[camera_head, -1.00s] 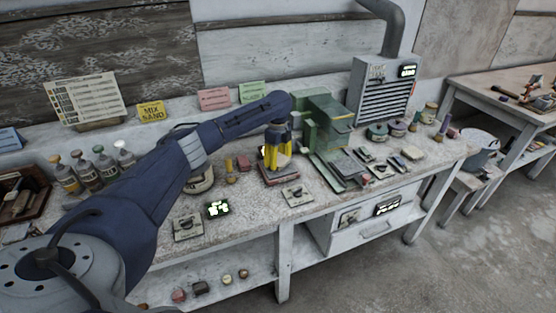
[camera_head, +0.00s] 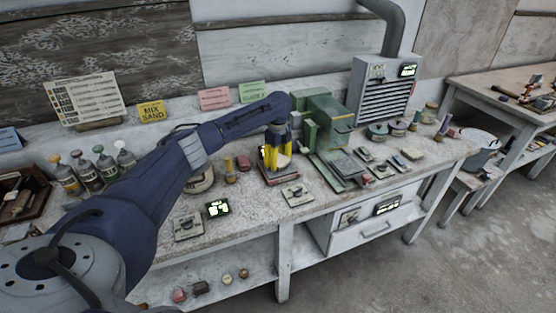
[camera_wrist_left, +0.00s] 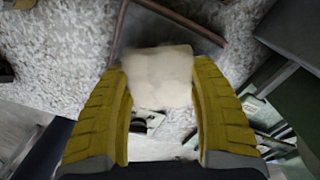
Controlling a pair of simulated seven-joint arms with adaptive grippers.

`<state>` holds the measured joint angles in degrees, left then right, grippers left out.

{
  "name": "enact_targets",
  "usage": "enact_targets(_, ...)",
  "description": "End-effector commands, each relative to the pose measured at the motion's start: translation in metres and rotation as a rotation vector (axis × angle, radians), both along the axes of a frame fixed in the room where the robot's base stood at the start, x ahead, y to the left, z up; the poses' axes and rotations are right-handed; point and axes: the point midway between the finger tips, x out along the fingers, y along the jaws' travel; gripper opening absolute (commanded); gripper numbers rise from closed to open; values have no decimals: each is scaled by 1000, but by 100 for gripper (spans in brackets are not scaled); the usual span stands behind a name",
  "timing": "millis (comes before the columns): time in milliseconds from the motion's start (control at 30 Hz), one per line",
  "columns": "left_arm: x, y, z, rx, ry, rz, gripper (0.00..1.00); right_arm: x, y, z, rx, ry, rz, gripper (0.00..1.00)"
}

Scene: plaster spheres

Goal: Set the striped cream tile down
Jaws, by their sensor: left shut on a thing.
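My left gripper (camera_head: 276,160) comes in from the left over the bench, its yellow fingers pointing down. It is shut on a cream tile (camera_head: 285,161), which shows partly beside the fingers. In the left wrist view the gripper (camera_wrist_left: 160,85) has the pale tile (camera_wrist_left: 160,70) between its fingertips; I cannot make out stripes. A shallow tray with a reddish-brown rim (camera_head: 278,181) lies under the gripper, and its rim (camera_wrist_left: 190,24) shows past the tile in the wrist view. I cannot tell whether the tile touches the tray. My right gripper is not in view.
A green machine (camera_head: 322,124) stands close to the right of the gripper, with flat dark pieces in front of it. A small plate (camera_head: 296,194) lies just in front of the tray. A reddish block (camera_head: 243,163) and bottles (camera_head: 90,174) are to the left.

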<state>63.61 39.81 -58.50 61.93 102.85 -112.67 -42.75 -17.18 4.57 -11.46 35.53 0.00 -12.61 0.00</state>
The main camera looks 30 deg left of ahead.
Motion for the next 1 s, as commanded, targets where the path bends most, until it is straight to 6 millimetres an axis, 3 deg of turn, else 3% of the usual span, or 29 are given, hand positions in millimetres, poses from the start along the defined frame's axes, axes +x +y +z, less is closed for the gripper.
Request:
enact_targets(567, 0, 0, -10, -1, 0, -1, 23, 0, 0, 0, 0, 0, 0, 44)
enact_targets(600, 0, 0, -10, -1, 0, -1, 64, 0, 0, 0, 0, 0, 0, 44)
enact_targets(800, 0, 0, -10, 0, 0, -1, 87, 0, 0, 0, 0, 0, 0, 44)
enact_targets(1000, 0, 0, -10, 0, 1, -1, 87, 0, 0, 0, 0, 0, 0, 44)
